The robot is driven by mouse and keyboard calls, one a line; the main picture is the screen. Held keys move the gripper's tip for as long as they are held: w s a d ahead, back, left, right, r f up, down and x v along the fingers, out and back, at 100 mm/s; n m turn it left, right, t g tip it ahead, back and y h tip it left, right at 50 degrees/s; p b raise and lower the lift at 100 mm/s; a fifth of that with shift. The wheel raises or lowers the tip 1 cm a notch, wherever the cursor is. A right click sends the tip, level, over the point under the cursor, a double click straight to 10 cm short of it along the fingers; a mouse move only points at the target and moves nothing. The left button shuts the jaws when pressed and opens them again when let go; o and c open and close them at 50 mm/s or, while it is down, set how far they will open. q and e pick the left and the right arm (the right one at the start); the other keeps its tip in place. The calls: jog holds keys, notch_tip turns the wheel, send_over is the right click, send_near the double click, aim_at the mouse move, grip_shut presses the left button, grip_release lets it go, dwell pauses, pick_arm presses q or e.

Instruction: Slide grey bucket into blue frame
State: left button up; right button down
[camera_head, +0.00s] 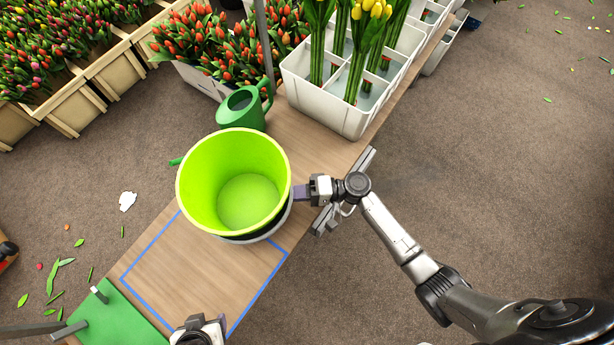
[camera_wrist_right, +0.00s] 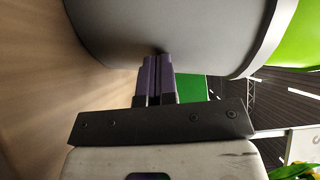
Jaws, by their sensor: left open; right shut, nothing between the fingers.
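A lime green bucket (camera_head: 248,200) sits nested in the grey bucket (camera_head: 268,233), whose dark and grey edge shows below it. The grey wall (camera_wrist_right: 165,25) fills the top of the right wrist view. The blue frame (camera_head: 149,245) is a blue outline on the wooden table; the buckets overlap its far part and hide that edge. My right gripper (camera_head: 300,192) is shut and empty, its purple fingertips (camera_wrist_right: 157,62) at the grey bucket's right side, seemingly touching it. My left gripper (camera_head: 200,328) is open at the bottom edge, near the frame's near side; its fingertips are hard to see.
A green watering can (camera_head: 241,108) stands close behind the buckets. A white planter (camera_head: 340,118) with tulips stands farther back. A green board (camera_head: 118,318) with grey posts lies at the near left. The frame's near part is bare wood.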

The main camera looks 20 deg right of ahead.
aim_at(267, 226)
pick_arm(q)
jog(key=shift+s+a+r+p, duration=0.1)
jog(key=shift+r+p, duration=0.1)
jog(key=shift+r, duration=0.2)
jog(key=shift+s+a+r+p, duration=0.1)
jog(key=shift+r+p, duration=0.1)
jog(key=shift+r, duration=0.15)
pick_arm(e)
jog(key=s+a, duration=0.1)
jog(key=a, duration=0.2)
jog(key=s+a, duration=0.2)
jog(key=a, duration=0.1)
jog(key=s+a, duration=0.1)
jog(key=a, duration=0.2)
jog(key=shift+s, duration=0.35)
pick_arm(q)
jog(key=shift+s+a, duration=0.2)
jog(key=shift+a, duration=0.15)
pick_arm(e)
jog(key=shift+s+a, duration=0.25)
jog(key=shift+a, duration=0.2)
pick_arm(q)
jog(key=shift+w+d, duration=0.15)
jog(key=shift+d, duration=0.15)
pick_arm(e)
jog(key=shift+w+d, duration=0.2)
jog(key=shift+d, duration=0.1)
